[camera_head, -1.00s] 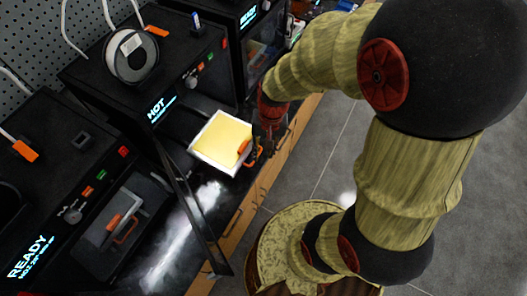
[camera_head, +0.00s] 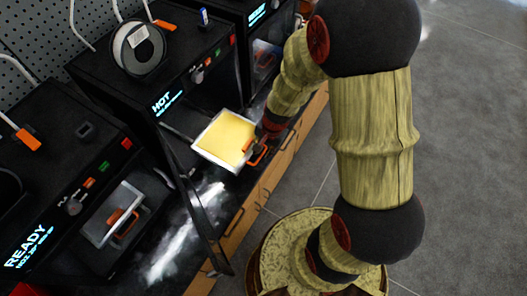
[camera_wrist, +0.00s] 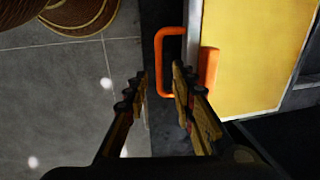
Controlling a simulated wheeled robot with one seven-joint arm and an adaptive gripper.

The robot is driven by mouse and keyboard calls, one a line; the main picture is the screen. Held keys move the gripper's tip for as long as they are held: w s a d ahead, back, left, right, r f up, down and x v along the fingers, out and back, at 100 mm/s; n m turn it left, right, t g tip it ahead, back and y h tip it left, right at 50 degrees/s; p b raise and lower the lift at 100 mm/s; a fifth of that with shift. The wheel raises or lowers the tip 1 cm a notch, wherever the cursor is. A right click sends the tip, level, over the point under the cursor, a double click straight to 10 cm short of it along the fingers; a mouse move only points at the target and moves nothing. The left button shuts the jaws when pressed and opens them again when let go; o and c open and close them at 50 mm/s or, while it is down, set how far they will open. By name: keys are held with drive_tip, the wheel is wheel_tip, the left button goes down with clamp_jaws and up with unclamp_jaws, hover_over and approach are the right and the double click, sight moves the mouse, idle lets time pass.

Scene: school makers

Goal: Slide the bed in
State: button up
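The bed (camera_head: 225,138) is a flat yellow plate with a pale rim. It sticks out of the front of the middle black printer (camera_head: 165,88), whose display reads HOT. An orange handle (camera_head: 258,155) is on the bed's outer edge; the bed (camera_wrist: 250,60) and handle (camera_wrist: 158,65) also show in the wrist view. My gripper (camera_wrist: 160,75) is open, with the handle's outer bar between its fingers in that view. I cannot tell whether they touch it. In the head view my gripper (camera_head: 263,142) is at the handle, partly hidden by the arm.
The printer's dark door frame (camera_head: 190,200) stands open left of the bed. Another printer (camera_head: 65,175), showing READY, stands at the left with a pale bed and orange handle inside. A filament spool (camera_head: 138,47) sits on the middle printer. Grey floor (camera_head: 465,180) is clear at the right.

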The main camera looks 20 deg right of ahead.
drive_tip(key=shift+w+f, duration=0.1)
drive_tip(key=shift+f, duration=0.2)
drive_tip(key=shift+c, duration=0.5)
clamp_jaws()
idle(0.4)
